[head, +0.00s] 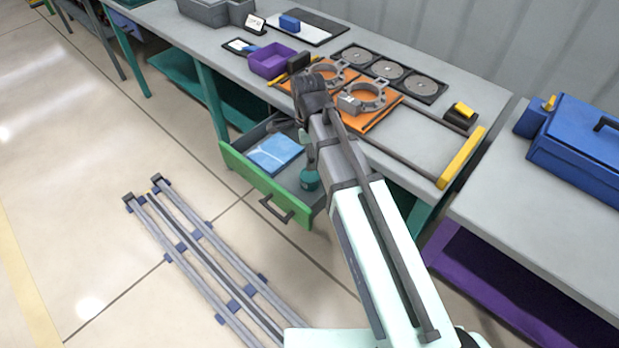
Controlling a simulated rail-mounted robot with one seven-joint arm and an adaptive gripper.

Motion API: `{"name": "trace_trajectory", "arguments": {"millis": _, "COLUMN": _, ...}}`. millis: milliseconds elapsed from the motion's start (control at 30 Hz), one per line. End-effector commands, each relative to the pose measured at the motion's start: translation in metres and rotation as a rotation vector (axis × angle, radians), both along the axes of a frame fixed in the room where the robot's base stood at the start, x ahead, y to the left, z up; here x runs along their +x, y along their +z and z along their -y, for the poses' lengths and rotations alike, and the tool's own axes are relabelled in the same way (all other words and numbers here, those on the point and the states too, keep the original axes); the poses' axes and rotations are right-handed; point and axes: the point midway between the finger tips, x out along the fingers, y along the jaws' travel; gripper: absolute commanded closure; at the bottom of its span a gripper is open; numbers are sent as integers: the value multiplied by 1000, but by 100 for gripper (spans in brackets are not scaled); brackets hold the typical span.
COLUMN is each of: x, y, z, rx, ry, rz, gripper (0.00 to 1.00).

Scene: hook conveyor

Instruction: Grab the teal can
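A small rounded teal object, which looks like the teal can (310,180), is in the open green-fronted drawer (262,183), toward its right side. My arm reaches over the drawer and partly covers that side. My gripper (307,152) points down just above the teal can. Its fingers are small and partly hidden by my arm, so I cannot tell whether they are open or shut, or whether they touch the can.
A flat blue packet (275,153) lies in the drawer, left of the can. Above, the grey workbench (440,135) holds a purple bin (271,61), an orange board with grey clamps (384,112) and a black tray with discs (424,86). Floor rails (205,262) lie in front.

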Motion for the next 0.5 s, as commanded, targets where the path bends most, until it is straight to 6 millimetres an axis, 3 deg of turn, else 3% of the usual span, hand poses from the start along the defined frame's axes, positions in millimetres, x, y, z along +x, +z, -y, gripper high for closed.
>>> {"name": "trace_trajectory", "arguments": {"millis": 300, "x": 0, "y": -46, "z": 0, "rx": 0, "ry": 0, "rz": -2, "gripper": 6}}
{"name": "trace_trajectory", "arguments": {"millis": 500, "x": 0, "y": -57, "z": 0, "rx": 0, "ry": 0, "rz": 0, "gripper": 6}}
